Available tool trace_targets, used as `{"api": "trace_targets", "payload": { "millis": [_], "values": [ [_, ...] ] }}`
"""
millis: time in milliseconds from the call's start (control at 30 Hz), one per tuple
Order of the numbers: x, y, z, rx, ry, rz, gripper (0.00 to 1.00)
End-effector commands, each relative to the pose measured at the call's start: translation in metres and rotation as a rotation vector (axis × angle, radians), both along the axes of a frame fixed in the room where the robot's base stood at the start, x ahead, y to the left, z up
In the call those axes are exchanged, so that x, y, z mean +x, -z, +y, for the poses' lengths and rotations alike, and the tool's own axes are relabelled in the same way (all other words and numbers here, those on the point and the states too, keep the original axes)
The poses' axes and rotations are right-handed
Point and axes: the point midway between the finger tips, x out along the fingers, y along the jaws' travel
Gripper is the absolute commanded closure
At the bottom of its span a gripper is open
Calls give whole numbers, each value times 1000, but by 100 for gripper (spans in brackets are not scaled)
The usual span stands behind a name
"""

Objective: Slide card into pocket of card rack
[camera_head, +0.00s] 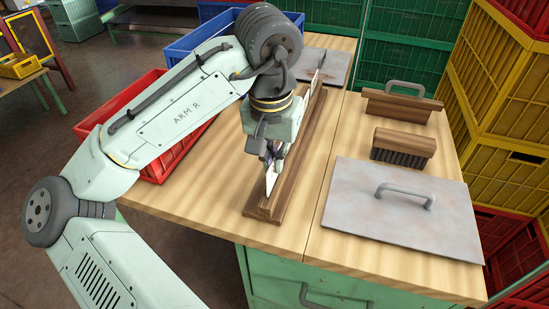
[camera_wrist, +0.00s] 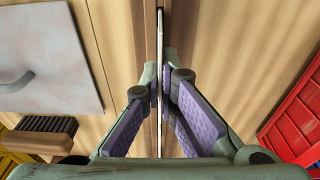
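The card rack is a long wooden bar (camera_head: 260,212) with a groove, running from front to back on the bench top. A pale thin card (camera_head: 271,181) stands on edge at the front part of the rack, below my gripper (camera_head: 270,160). In the wrist view the card (camera_wrist: 160,40) is seen edge-on between the purple-padded fingers of my gripper (camera_wrist: 161,85), which are closed in on it from both sides. Another pale thin piece (camera_head: 316,84) stands upright at the rack's far end. I cannot tell how deep the card's lower edge sits in the rack.
To the right lie a grey metal plate with a handle (camera_head: 395,225), a brush (camera_head: 403,147) and a wooden block with a handle (camera_head: 402,103). A flat grey plate (camera_head: 338,66) lies at the back. A red crate (camera_head: 165,168) stands left of the bench, a blue one (camera_head: 205,37) behind.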

Motion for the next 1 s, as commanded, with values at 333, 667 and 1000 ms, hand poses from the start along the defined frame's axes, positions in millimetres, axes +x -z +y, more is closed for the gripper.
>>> {"api": "trace_targets", "payload": {
  "millis": [333, 667, 1000],
  "values": [
    [0, 3, 0, 0, 0, 0, 100],
    [0, 11, 0, 0, 0, 0, 100],
    [0, 12, 0, 0, 0, 0, 96]
  ]
}}
